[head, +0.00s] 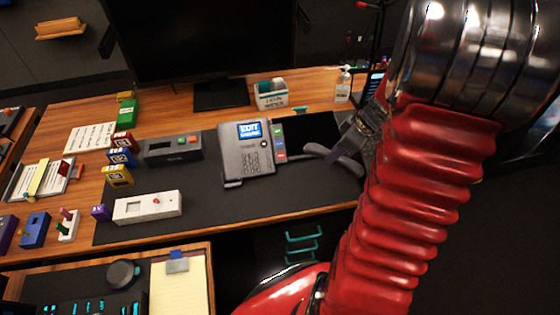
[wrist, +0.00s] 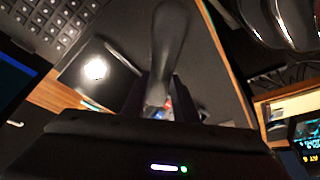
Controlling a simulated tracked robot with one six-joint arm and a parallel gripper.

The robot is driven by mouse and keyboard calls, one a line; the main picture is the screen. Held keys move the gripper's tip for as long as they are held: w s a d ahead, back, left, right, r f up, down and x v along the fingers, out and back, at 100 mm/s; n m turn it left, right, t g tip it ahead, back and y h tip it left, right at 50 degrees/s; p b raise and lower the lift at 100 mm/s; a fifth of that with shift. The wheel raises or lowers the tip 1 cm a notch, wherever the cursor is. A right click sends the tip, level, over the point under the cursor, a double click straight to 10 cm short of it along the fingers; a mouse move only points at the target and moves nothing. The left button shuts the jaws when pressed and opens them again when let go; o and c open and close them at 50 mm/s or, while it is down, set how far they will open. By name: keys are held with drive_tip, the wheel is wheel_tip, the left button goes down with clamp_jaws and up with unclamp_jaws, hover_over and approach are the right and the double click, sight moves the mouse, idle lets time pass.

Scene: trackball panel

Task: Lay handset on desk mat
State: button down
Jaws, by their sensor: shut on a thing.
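My gripper (head: 352,139) is shut on the grey handset (head: 322,153), at the right side of the desk. The handset is held tilted, over or near the mat's right end; its height above the mat is hard to tell. In the wrist view the handset (wrist: 172,40) runs up from between the fingers of my gripper (wrist: 170,105). The dark desk mat (head: 225,208) lies along the desk's front. The grey phone (head: 232,162) with a lit blue screen stands on it, left of the handset.
A white box (head: 148,206) and a dark grey box (head: 173,149) stand on the mat's left part. A monitor (head: 205,40), a tissue-like box (head: 271,94) and a white bottle (head: 343,86) stand behind. Bare mat shows in front of the phone.

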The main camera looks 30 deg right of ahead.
drive_tip(key=shift+f, duration=3.1)
drive_tip(key=shift+f, duration=0.1)
drive_tip(key=shift+f, duration=1.8)
drive_tip(key=c, duration=1.4)
unclamp_jaws()
drive_tip(key=shift+r, duration=0.1)
